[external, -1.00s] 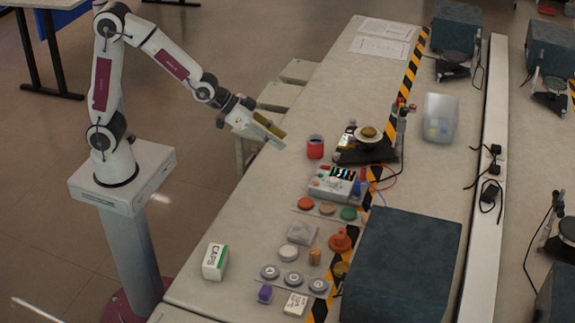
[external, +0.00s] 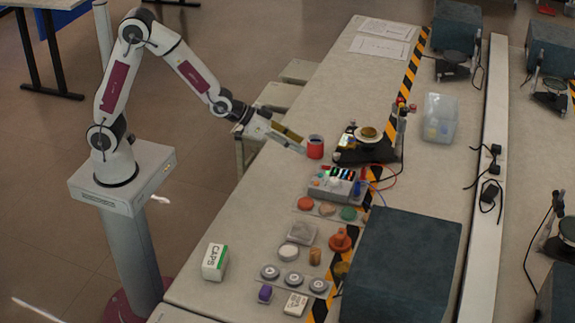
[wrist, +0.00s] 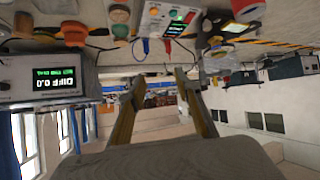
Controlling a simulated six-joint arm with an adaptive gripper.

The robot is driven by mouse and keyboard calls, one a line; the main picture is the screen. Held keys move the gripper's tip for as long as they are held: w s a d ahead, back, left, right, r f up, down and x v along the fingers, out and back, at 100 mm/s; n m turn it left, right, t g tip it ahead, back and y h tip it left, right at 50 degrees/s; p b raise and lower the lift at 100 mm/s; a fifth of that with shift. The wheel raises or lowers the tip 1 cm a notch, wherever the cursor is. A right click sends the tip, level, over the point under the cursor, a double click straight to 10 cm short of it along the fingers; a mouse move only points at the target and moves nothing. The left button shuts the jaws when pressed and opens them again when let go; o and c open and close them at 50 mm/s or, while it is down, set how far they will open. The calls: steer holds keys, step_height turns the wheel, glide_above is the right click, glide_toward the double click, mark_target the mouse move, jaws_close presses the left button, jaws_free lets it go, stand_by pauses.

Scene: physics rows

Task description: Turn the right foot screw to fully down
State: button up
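A black-based instrument (external: 372,152) with a pale round top and a gold disc stands on the bench, right of the red cup. Its foot screws are too small to tell apart, so I cannot single out the right one. My gripper (external: 303,143) is in the air at the bench's left side, just left of the red cup in the picture and apart from the instrument. In the wrist view my gripper (wrist: 160,76) shows two separated fingers with nothing between them.
The red cup (external: 315,147) stands between my gripper and the instrument. A grey box with coloured parts (external: 335,184) lies nearer the camera. A large dark box (external: 402,265) fills the front right. A clear bin (external: 440,118) stands at the right. The bench's back left is mostly clear.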

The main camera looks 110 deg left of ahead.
steer(key=w+a+f+n+y, duration=0.2)
steer(key=w+a+f, duration=0.1)
steer(key=a+f, duration=0.35)
steer(key=n+y, duration=0.1)
steer(key=y, duration=0.2)
glide_toward(335, 154)
steer(key=shift+w+a, duration=0.3)
steer(key=shift+w, duration=0.1)
steer(key=shift+w, duration=0.1)
steer(key=shift+f+x, duration=0.2)
steer(key=shift+x, duration=3.6)
steer(key=shift+c, duration=0.5)
jaws_close()
